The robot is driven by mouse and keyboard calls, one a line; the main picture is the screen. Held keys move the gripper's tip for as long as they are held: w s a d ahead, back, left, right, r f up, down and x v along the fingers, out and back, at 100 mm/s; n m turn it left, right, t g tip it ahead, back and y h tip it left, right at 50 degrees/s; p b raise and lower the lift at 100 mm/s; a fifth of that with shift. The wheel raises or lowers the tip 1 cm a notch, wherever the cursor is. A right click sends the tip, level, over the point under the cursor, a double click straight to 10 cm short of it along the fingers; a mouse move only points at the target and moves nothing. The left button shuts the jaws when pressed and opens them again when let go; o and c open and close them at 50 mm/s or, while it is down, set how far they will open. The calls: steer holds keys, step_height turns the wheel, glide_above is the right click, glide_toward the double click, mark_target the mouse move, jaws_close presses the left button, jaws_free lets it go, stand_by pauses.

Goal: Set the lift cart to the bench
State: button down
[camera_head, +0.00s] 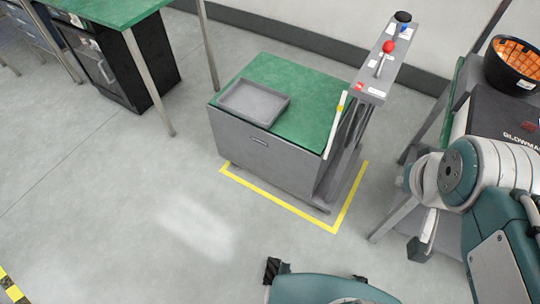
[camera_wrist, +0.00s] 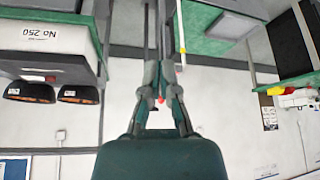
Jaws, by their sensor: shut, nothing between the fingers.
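The lift cart (camera_head: 258,152) has a grey body and a green top, and stands inside a yellow floor outline. A control panel (camera_head: 371,88) sits on its right side, with a red knob (camera_head: 389,46), a black knob (camera_head: 403,16), a small blue button and a lever. A shallow grey tray (camera_head: 253,102) lies on the green top. The green-topped bench (camera_head: 112,10) is at the upper left, apart from the cart and higher than its top. My gripper (camera_wrist: 160,88) is shut and empty in the wrist view. It is not clearly seen in the head view.
A black cabinet (camera_head: 115,75) stands under the bench. At the right, a stand holds a dark box (camera_head: 505,118) and a black basket (camera_head: 513,66) with orange inside. Open floor (camera_head: 130,200) lies in front of the cart. The wall (camera_head: 320,15) is behind it.

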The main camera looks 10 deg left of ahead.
steer(key=c, duration=0.6)
jaws_free()
steer(key=shift+o, duration=0.2)
steer(key=w+d+f+n+t, duration=0.1)
steer(key=w+f+t, duration=0.2)
steer(key=w+f, duration=0.55)
steer(key=w+d+f+n+t, duration=0.1)
steer(key=w+f+t, duration=0.2)
steer(key=w, duration=1.1)
steer(key=n+t+y, duration=0.1)
steer(key=t+y, duration=0.2)
glide_toward(354, 129)
steer(key=w+d+r, duration=0.2)
steer(key=w+r, duration=0.1)
steer(key=r, duration=0.1)
steer(key=s+a+f+t+y, duration=0.1)
steer(key=s+f+t+y, duration=0.15)
steer(key=f, duration=0.35)
steer(key=shift+h, duration=0.25)
steer(key=x, duration=1)
steer(key=shift+a+f, duration=0.15)
steer(key=shift+a, duration=0.1)
jaws_close()
